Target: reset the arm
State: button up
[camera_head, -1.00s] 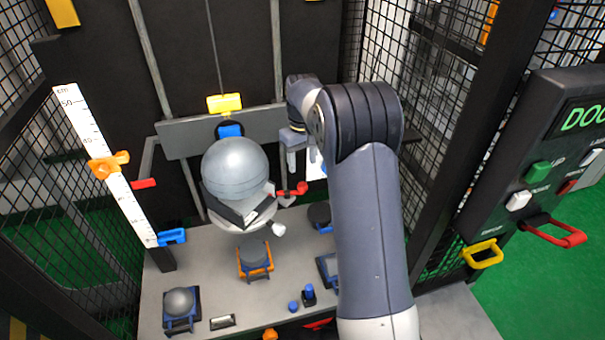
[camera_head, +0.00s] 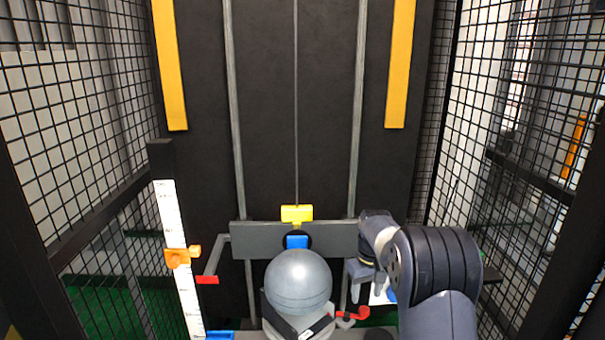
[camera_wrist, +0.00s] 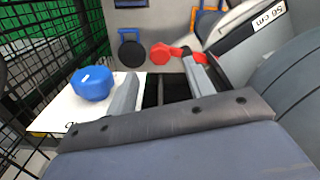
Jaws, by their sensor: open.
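My arm (camera_head: 437,262) is bent at the right of the head view, reaching in toward the drop tower. My gripper (camera_head: 364,280) points down beside the large grey ball (camera_head: 299,281), to its right and apart from it. In the wrist view, the two fingers of my gripper (camera_wrist: 163,88) are apart, with nothing seen held between them. A red-ended lever (camera_head: 352,314) is close to my gripper; its red knob (camera_wrist: 163,54) shows just beyond the fingers in the wrist view.
A grey crossbar (camera_head: 258,240) with a yellow block (camera_head: 297,214) spans the tower behind the ball. A white scale (camera_head: 171,215) with an orange slider (camera_head: 179,257) stands left. Mesh cage walls close both sides. A blue knob (camera_wrist: 92,83) is left of my fingers.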

aim_at(364, 309)
notch_tip(364, 309, down, 6)
jog(key=shift+r, duration=0.25)
